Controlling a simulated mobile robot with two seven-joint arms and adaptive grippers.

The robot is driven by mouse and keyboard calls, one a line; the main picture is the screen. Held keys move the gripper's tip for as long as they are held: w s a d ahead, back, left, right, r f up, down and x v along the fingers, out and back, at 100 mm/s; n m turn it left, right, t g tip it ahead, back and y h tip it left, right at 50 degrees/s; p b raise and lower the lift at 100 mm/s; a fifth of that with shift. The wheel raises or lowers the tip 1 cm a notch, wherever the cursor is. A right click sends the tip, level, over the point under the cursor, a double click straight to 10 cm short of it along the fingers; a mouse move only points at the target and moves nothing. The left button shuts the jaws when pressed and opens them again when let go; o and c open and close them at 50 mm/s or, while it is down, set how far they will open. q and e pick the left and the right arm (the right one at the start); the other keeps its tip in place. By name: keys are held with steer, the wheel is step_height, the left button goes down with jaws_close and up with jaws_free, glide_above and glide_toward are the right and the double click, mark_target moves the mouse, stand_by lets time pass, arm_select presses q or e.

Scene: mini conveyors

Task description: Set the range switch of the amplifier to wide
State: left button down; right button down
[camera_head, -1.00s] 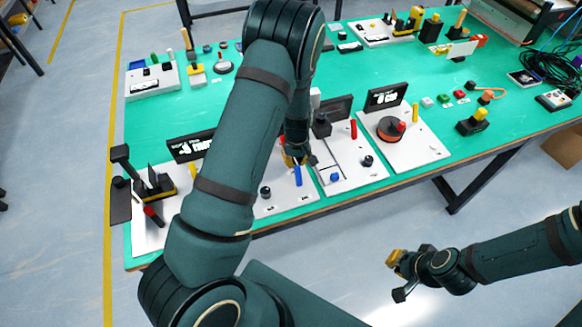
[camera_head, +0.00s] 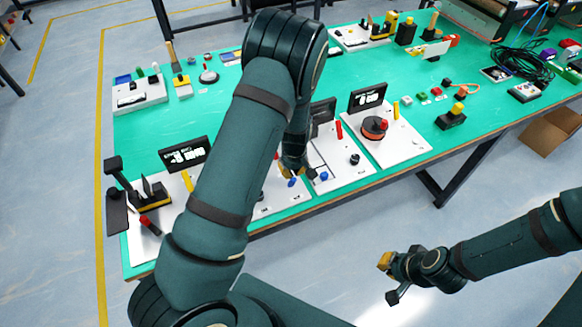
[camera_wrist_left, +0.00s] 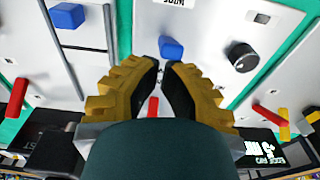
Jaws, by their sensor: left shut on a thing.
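The blue range switch (camera_head: 291,183) stands on a white amplifier panel (camera_head: 268,205), near its right edge. My arm hides much of this panel. My left gripper (camera_head: 293,170) points down at the switch. In the left wrist view the blue switch (camera_wrist_left: 171,48) shows at the tips of the two yellow-and-black fingers (camera_wrist_left: 168,66), which are closed on it with a narrow gap between them. A label reading WIDE (camera_wrist_left: 176,2) lies just beyond the switch. My right gripper (camera_head: 386,278) hangs in front of the table, away from the panels; its opening is unclear.
On the amplifier panel, a black knob (camera_wrist_left: 241,56) sits right of the switch in the wrist view. A neighbouring panel (camera_head: 342,168) with a blue slider (camera_head: 323,176) is close on the right.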

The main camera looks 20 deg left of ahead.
mark_target(296, 180)
arm_select(q)
steer(key=shift+r, duration=0.1)
arm_select(e)
steer(key=shift+r, duration=0.1)
arm_select(q)
steer(key=shift+r+p, duration=0.6)
steer(key=shift+r, duration=0.1)
arm_select(e)
steer(key=shift+r, duration=0.5)
arm_select(q)
steer(key=shift+a, duration=0.1)
arm_select(e)
steer(key=shift+r, duration=0.1)
